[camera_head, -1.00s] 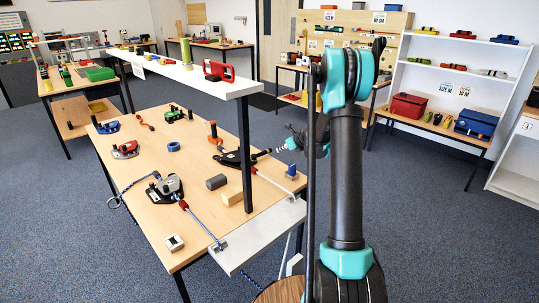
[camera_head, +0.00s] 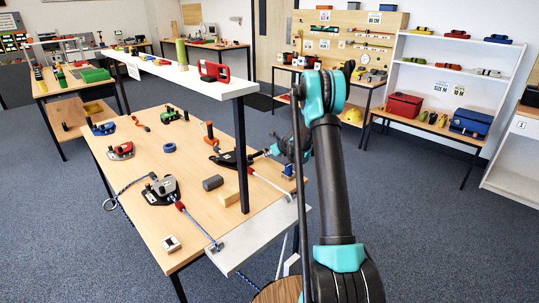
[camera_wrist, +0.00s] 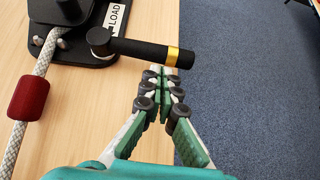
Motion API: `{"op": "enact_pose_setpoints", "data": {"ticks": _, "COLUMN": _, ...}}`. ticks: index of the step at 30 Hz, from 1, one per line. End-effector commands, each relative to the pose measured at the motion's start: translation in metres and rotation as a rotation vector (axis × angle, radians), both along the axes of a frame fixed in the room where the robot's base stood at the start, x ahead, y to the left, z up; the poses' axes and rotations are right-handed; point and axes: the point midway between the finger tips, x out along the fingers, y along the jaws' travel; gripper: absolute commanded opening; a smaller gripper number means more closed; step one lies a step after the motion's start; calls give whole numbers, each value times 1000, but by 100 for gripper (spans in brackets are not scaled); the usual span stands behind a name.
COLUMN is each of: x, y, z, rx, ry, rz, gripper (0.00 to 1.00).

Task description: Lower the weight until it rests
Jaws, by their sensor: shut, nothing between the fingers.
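My gripper (camera_wrist: 162,78) is shut and empty in the wrist view. Its fingertips are just below the black lever (camera_wrist: 145,51) with a gold band; whether they touch it I cannot tell. The lever belongs to a black rope device (camera_wrist: 75,25) labelled LOAD. A white rope (camera_wrist: 42,68) with a red sleeve (camera_wrist: 28,97) runs from the device. In the head view this device (camera_head: 228,159) is at the table's right side, and my gripper (camera_head: 268,153) is beside it, partly hidden by my arm. No hanging weight can be made out.
A second rope device (camera_head: 160,190) with a blue rope stands at the table's front left. A grey block (camera_head: 213,183) and a wooden block (camera_head: 229,198) lie between. A raised white shelf (camera_head: 180,70) with a dark post crosses the table. A round wooden top (camera_head: 276,292) shows at the bottom.

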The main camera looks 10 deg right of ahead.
Motion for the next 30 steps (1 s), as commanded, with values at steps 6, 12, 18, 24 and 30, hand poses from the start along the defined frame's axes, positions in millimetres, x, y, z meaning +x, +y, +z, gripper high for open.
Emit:
{"op": "enact_pose_setpoints", "data": {"ticks": 6, "x": 0, "y": 0, "z": 0, "rx": 0, "ry": 0, "rz": 0, "gripper": 0}}
{"op": "enact_pose_setpoints", "data": {"ticks": 12, "x": 1, "y": 0, "z": 0, "rx": 0, "ry": 1, "rz": 11, "gripper": 0}}
{"op": "enact_pose_setpoints", "data": {"ticks": 18, "x": 5, "y": 0, "z": 0, "rx": 0, "ry": 0, "rz": 54, "gripper": 0}}
{"op": "enact_pose_setpoints", "data": {"ticks": 24, "x": 7, "y": 0, "z": 0, "rx": 0, "ry": 0, "rz": 82, "gripper": 0}}
{"op": "enact_pose_setpoints", "data": {"ticks": 30, "x": 14, "y": 1, "z": 0, "rx": 1, "ry": 0, "rz": 144, "gripper": 0}}
